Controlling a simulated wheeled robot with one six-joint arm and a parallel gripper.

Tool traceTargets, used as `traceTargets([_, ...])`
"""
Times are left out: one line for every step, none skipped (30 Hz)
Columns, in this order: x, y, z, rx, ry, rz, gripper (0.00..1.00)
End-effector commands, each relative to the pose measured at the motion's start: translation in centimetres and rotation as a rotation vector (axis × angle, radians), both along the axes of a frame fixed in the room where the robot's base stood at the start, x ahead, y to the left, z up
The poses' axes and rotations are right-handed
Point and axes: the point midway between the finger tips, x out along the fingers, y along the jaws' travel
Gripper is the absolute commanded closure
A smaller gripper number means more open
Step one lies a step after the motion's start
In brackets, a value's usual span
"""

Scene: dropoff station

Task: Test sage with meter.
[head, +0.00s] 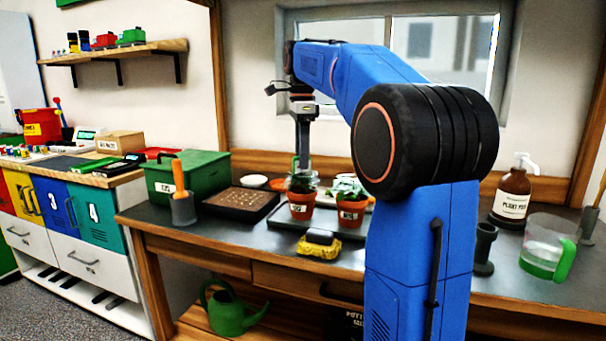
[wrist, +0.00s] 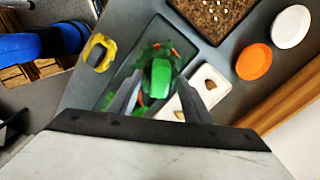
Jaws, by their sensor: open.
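Two terracotta pots with plants and white labels, a left pot (head: 301,206) and a right pot (head: 351,212), stand on a dark tray (head: 285,238) in the head view. Their labels are too small to read surely, so I cannot tell which is sage. My gripper (head: 303,153) points down above and behind the left pot. In the wrist view my gripper (wrist: 163,100) is open, with a green, blurred object (wrist: 160,77) showing between its fingers, over the foliage. It may be the meter's top; I cannot tell. No contact with the fingers is clear.
A yellow sponge with a black top (head: 318,246) lies at the tray's front. A green box (head: 188,176), a grey holder with an orange handle (head: 182,207) and a soil tray (head: 241,203) stand left. A brown pump bottle (head: 512,195) and a clear jug (head: 546,248) stand right.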

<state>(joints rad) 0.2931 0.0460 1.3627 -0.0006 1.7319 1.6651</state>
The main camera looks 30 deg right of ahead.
Motion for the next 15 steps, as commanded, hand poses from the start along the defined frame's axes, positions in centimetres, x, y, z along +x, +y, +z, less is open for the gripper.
traceTargets([0.1, 0.0, 1.0, -0.001, -0.002, 0.0, 0.55])
traceTargets([0.1, 0.0, 1.6, -0.001, -0.003, 0.0, 0.55])
traceTargets([0.1, 0.0, 2.4, 0.0, -0.001, 0.0, 0.55])
traceTargets([0.1, 0.0, 3.0, -0.001, -0.002, 0.0, 0.55])
traceTargets([0.1, 0.0, 3.6, 0.0, -0.001, 0.0, 0.55])
traceTargets([0.1, 0.0, 4.4, -0.001, -0.002, 0.0, 0.55])
traceTargets([0.1, 0.0, 5.1, -0.001, -0.002, 0.0, 0.55])
traceTargets([0.1, 0.0, 5.6, -0.001, -0.002, 0.0, 0.55])
traceTargets([0.1, 0.0, 6.4, -0.001, -0.002, 0.0, 0.55])
traceTargets([0.2, 0.0, 6.9, -0.001, -0.002, 0.0, 0.55])
traceTargets([0.1, 0.0, 7.4, 0.0, -0.001, 0.0, 0.55])
traceTargets([0.1, 0.0, 8.1, -0.001, -0.002, 0.0, 0.55])
traceTargets([0.1, 0.0, 8.6, 0.0, -0.001, 0.0, 0.55])
traceTargets([0.1, 0.0, 9.0, -0.001, -0.002, 0.0, 0.55])
traceTargets([0.1, 0.0, 9.5, 0.0, -0.001, 0.0, 0.55])
